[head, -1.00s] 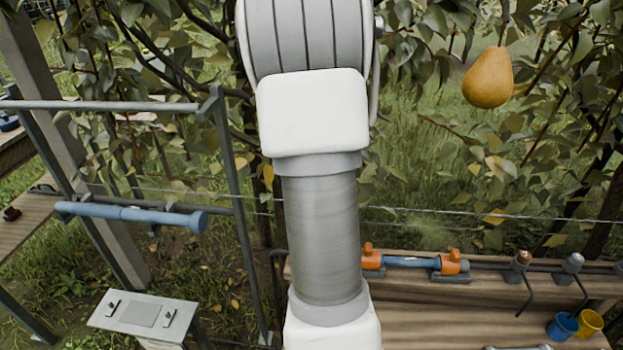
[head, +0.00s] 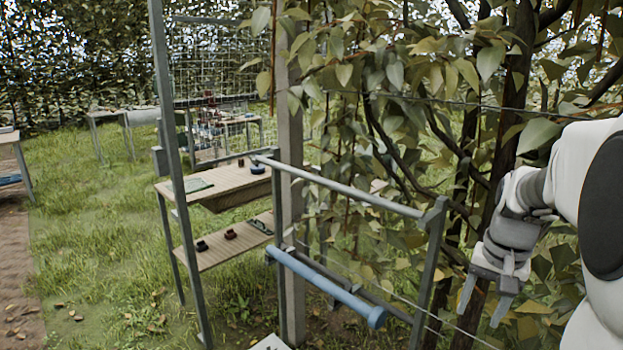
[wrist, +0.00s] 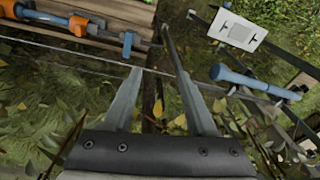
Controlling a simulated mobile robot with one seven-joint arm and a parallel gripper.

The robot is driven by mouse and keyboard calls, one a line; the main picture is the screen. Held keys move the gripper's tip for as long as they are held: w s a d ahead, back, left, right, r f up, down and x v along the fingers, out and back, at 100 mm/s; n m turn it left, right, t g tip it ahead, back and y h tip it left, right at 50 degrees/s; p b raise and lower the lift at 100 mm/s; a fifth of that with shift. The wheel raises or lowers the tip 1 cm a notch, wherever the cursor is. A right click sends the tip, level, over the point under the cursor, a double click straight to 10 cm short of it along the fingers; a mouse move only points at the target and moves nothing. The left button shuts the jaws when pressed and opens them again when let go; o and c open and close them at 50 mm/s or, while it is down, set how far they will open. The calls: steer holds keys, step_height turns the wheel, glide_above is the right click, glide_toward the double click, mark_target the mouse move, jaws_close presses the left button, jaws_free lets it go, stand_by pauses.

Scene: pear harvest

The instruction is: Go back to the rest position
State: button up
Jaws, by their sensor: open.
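My gripper (head: 484,300) is at the right of the head view, pointing down in front of the leaves, with its two fingers apart and nothing between them. The white arm comes in from the right edge. In the wrist view the gripper (wrist: 158,90) also shows empty, its fingers spread above a thin wire and grass.
A metal rail frame (head: 350,187) with a blue bar (head: 325,288) stands left of my gripper. Wooden shelves (head: 215,187) stand farther left. Open grass lies left.

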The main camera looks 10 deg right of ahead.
steer(key=s+a+r+n+t+p, duration=0.2)
steer(key=s+a+r+n, duration=0.2)
steer(key=a, duration=0.6)
steer(key=s+a+r+n+t+p, duration=0.2)
steer(key=s+a+r, duration=0.3)
steer(key=s+a, duration=0.3)
steer(key=shift+a+r+n, duration=0.2)
steer(key=shift+a+n, duration=0.7)
steer(key=shift+a, duration=0.25)
steer(key=shift+c, duration=0.6)
steer(key=shift+d, duration=0.2)
